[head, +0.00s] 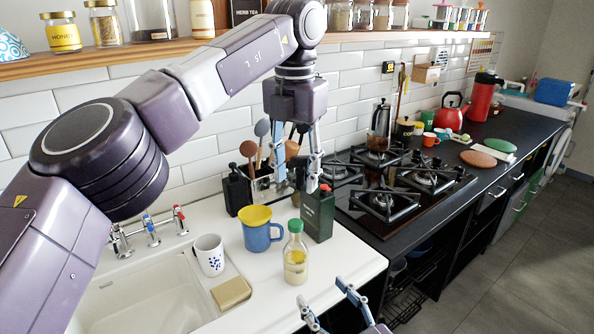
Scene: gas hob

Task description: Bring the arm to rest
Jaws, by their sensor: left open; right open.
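My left arm reaches in from the left, across the sink and counter. My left gripper (298,178) hangs pointing down, with its fingers apart and nothing seen between them. It is in front of the utensil holder (262,189) and just above or behind the dark green bottle (318,214); I cannot tell if it touches either. The gas hob (405,188) lies to its right. The rest of my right arm is out of view.
A shelf (130,60) with jars runs above. Open floor lies at the lower right.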

